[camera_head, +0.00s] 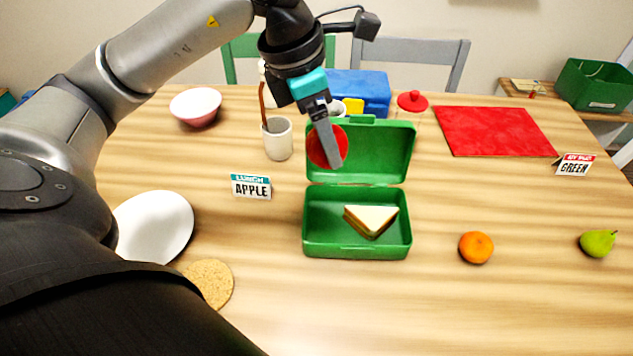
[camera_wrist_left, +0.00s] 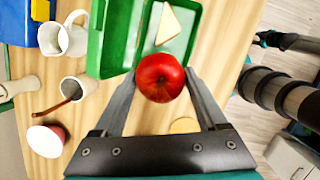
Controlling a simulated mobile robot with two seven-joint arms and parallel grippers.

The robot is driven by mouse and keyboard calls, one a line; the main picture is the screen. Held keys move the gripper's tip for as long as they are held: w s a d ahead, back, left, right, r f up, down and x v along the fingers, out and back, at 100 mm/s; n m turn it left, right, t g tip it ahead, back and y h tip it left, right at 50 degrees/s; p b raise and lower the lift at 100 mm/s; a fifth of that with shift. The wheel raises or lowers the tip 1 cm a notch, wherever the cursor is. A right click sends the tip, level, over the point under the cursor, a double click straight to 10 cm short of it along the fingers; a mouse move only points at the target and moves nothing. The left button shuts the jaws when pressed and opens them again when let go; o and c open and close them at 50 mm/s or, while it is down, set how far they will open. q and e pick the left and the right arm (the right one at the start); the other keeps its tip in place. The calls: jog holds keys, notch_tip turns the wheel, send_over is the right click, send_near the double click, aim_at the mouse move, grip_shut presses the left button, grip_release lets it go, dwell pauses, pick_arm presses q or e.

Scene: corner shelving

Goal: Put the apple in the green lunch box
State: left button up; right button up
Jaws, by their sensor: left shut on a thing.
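My left gripper (camera_head: 328,148) is shut on the red apple (camera_head: 317,149) and holds it in the air in front of the raised lid of the green lunch box (camera_head: 357,252). In the left wrist view the apple (camera_wrist_left: 160,77) sits between the two fingertips (camera_wrist_left: 162,82). The lunch box stands open, its lid tilted up at the back. A sandwich half (camera_head: 371,221) lies inside its tray; the left part of the tray is bare. My right gripper is not in view.
A cup (camera_head: 278,140) with a brown stick, an "APPLE" card (camera_head: 251,187) and a white plate (camera_head: 155,226) are left of the box. An orange (camera_head: 476,247) and a pear (camera_head: 597,243) lie right. A blue box (camera_head: 362,88) stands behind. The front table is clear.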

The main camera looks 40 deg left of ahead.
pick_arm(q)
notch_tip(320, 180, down, 15)
jog(key=b, duration=0.5)
jog(key=shift+s+f, duration=0.1)
jog(key=shift+f, duration=0.1)
jog(key=shift+f+b, duration=0.6)
jog(key=shift+f, duration=1.65)
jog(key=shift+a, duration=0.1)
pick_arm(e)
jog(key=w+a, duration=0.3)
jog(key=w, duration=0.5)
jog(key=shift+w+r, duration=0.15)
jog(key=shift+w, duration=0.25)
pick_arm(q)
jog(key=shift+f, duration=0.1)
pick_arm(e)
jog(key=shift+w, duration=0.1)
pick_arm(q)
jog(key=o, duration=1.3)
jog(key=shift+o, duration=0.2)
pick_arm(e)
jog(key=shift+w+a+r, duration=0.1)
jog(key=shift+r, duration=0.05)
